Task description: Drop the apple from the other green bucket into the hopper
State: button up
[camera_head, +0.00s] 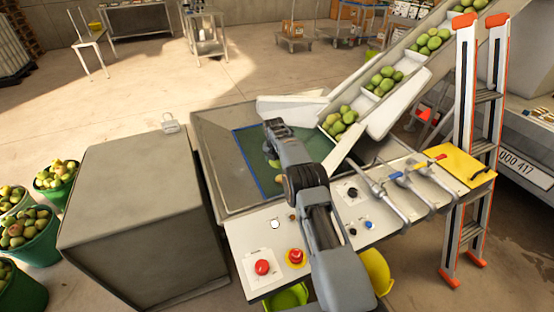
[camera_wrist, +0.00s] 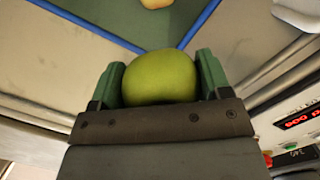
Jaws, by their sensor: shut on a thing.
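My gripper (camera_wrist: 158,72) is shut on a green apple (camera_wrist: 162,84), which sits between the two dark green fingers in the wrist view. In the head view my arm reaches over the hopper (camera_head: 215,145), a grey metal basin with a green, blue-edged floor (camera_head: 248,148). The held apple is over that floor; its height above it is hard to judge. A yellowish piece of fruit (camera_wrist: 156,3) lies on the green floor in the wrist view. Green buckets full of apples (camera_head: 37,240) stand at the far left of the head view.
A control panel (camera_head: 247,238) with buttons and levers lies in front of the hopper. A conveyor (camera_head: 400,92) carrying green fruit rises at the right. A large grey box (camera_head: 135,200) stands left of the hopper. An orange ladder (camera_head: 463,130) stands at the right.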

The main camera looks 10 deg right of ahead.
aim_at(277, 165)
jog(key=shift+f+b, duration=0.6)
jog(key=shift+f, duration=0.9)
jog(key=o, duration=1.1)
jog(key=shift+c, duration=0.2)
jog(key=r, duration=0.4)
jog(key=s+a+r, duration=0.1)
jog(key=r, duration=0.8)
jog(key=shift+s+a+r, duration=0.2)
jog(key=shift+s+r, duration=0.15)
jog(key=shift+r, duration=0.05)
